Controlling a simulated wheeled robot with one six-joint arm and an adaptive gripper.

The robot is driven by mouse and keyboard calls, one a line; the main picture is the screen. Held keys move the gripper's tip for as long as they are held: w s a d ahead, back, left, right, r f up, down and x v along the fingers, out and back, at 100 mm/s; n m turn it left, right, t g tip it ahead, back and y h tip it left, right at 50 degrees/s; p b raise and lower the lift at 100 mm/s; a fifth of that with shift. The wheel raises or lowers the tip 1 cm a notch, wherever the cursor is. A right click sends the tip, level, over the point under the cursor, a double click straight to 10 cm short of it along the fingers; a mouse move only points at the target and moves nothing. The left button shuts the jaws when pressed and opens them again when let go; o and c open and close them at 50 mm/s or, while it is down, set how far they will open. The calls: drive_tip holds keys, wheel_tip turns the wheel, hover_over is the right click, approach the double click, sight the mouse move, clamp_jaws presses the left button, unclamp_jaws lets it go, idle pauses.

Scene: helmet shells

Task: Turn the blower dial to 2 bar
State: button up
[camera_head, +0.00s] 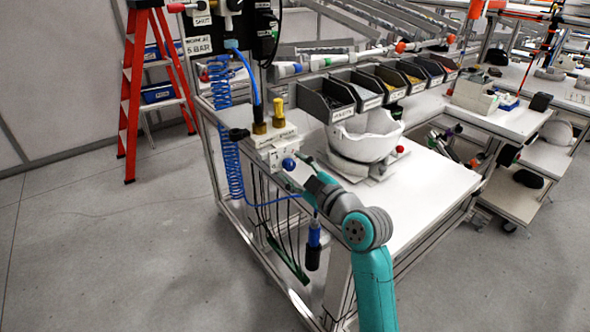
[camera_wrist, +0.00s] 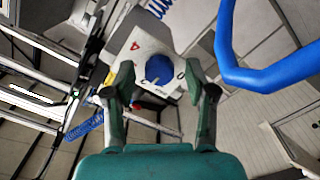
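The blower dial looks like a round blue knob (camera_wrist: 159,68) on a white panel (camera_wrist: 150,45) with a red triangle mark. In the head view the blue knob (camera_head: 289,164) is on the front of a white box at the bench's left corner. My gripper (camera_wrist: 160,76) is open, one finger on each side of the knob, with gaps visible on both sides. I cannot tell how far the fingertips reach along it. In the head view my gripper (camera_head: 306,180) is just right of the knob, partly hidden by my arm.
A blue coiled hose (camera_head: 230,135) hangs left of the box, and a blue hose (camera_wrist: 265,78) crosses the wrist view's right. A blue-black tool (camera_head: 313,245) hangs below my arm. A white helmet shell (camera_head: 365,140) and dark bins (camera_head: 325,98) are behind. The bench's front right is clear.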

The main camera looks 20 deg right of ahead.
drive_tip(key=shift+s, duration=0.1)
drive_tip(key=v, duration=1.2)
drive_tip(key=s+a+f+m+g+h, duration=0.15)
drive_tip(key=s+f+m+h, duration=0.55)
drive_tip(key=s+f, duration=1.05)
drive_tip(key=s+a+f+m, duration=0.1)
drive_tip(key=s+f+m, duration=0.1)
drive_tip(key=s, duration=1)
drive_tip(key=s+a+f+m+y, duration=0.1)
drive_tip(key=s+m, duration=0.1)
drive_tip(key=s, duration=0.9)
drive_tip(key=shift+s+a+f+g, duration=0.3)
drive_tip(key=shift+s+f+g, duration=0.05)
drive_tip(key=shift+s+g, duration=0.1)
